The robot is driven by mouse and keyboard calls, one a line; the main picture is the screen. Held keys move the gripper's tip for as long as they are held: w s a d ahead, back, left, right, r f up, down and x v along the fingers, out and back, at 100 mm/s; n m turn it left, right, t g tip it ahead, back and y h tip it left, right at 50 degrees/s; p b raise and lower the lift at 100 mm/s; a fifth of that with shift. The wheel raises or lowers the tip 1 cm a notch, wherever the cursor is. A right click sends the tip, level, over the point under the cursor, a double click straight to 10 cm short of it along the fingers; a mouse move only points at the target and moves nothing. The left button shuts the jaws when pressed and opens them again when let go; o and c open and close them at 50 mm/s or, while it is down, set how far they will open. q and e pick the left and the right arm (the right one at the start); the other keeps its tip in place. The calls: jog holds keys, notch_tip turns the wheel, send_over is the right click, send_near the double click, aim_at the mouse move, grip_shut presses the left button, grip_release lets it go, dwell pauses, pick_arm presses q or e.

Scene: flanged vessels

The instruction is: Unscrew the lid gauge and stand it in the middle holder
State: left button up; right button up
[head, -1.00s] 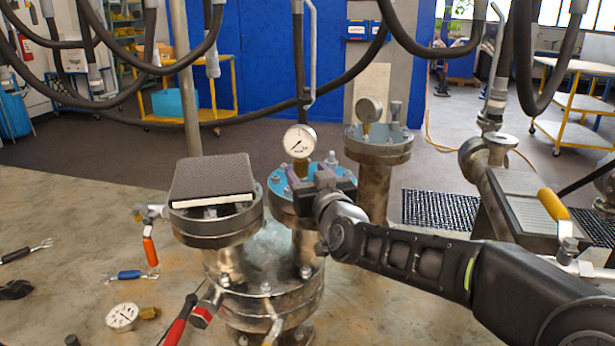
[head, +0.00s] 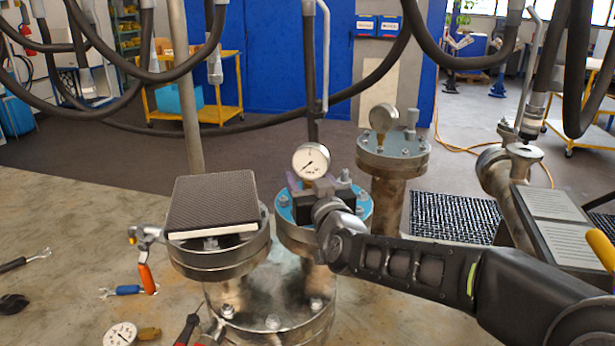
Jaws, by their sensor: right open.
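The lid gauge (head: 311,161) has a white round dial and stands upright on the blue-topped flange lid (head: 286,214) of the middle vessel neck. My right gripper (head: 309,186) is at the gauge's base, just below the dial, its open fingers apparently on either side of the stem. The wrist hides most of the stem, so I cannot tell whether the fingers touch it. I cannot make out a middle holder. My left gripper is not in view.
A dark textured pad (head: 211,203) lies on the left flange. Another gauge (head: 383,118) stands on the rear flange. A loose gauge (head: 121,335), a blue-handled tool (head: 129,290) and an orange-handled valve (head: 146,278) are at lower left. Dark hoses (head: 160,75) hang across the top.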

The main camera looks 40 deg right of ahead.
grip_shut()
dwell(0.6)
